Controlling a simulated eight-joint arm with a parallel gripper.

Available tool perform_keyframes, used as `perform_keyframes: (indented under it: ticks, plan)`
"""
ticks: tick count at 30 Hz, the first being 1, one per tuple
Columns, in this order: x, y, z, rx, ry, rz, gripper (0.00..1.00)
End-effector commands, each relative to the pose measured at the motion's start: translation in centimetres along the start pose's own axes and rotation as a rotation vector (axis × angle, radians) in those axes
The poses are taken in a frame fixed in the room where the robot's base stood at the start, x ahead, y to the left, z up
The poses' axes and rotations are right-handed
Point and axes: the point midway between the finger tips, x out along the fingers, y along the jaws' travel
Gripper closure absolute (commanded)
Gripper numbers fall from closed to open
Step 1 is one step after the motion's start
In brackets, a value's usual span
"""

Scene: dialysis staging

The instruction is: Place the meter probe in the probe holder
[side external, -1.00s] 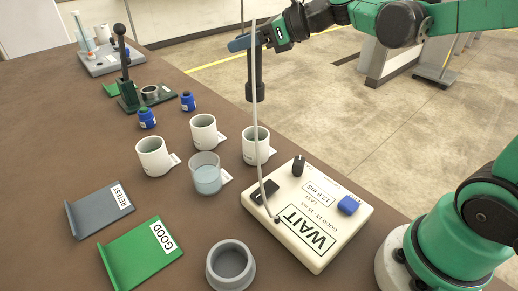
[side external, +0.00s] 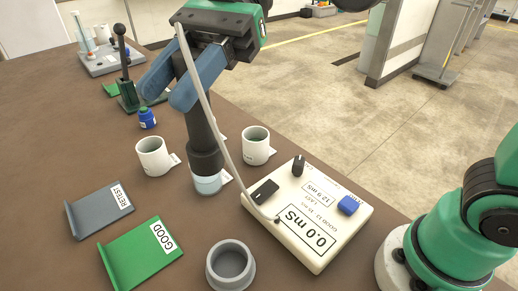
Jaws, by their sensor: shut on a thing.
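The meter probe (side external: 203,140) is a dark upright cylinder with a pale cable (side external: 217,128) running to the meter (side external: 312,245). My gripper (side external: 165,95), with blue fingers, is shut on the probe's upper part. A grey round cup with an open top, seemingly the probe holder (side external: 231,280), stands empty at the front edge of the view. The meter display reads 0.0 mS.
A grey RETEST tray (side external: 95,215) and a green GOOD tray (side external: 135,262) lie at left.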

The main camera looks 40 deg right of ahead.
Motion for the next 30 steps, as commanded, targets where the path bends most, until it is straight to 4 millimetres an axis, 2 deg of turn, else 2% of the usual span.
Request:
perform_keyframes:
  ticks: [4, 8, 24, 30]
  plan:
    - [1.6, 2.4, 1.0, -0.072, 0.000, 0.176, 1.00]
    - [2.3, 3.0, 0.0, -0.091, 0.000, 0.220, 1.00]
    - [6.9, 2.9, -11.2, -0.088, 0.000, 0.215, 1.00]
    - [7.9, 3.0, -13.7, -0.087, 0.000, 0.214, 1.00]
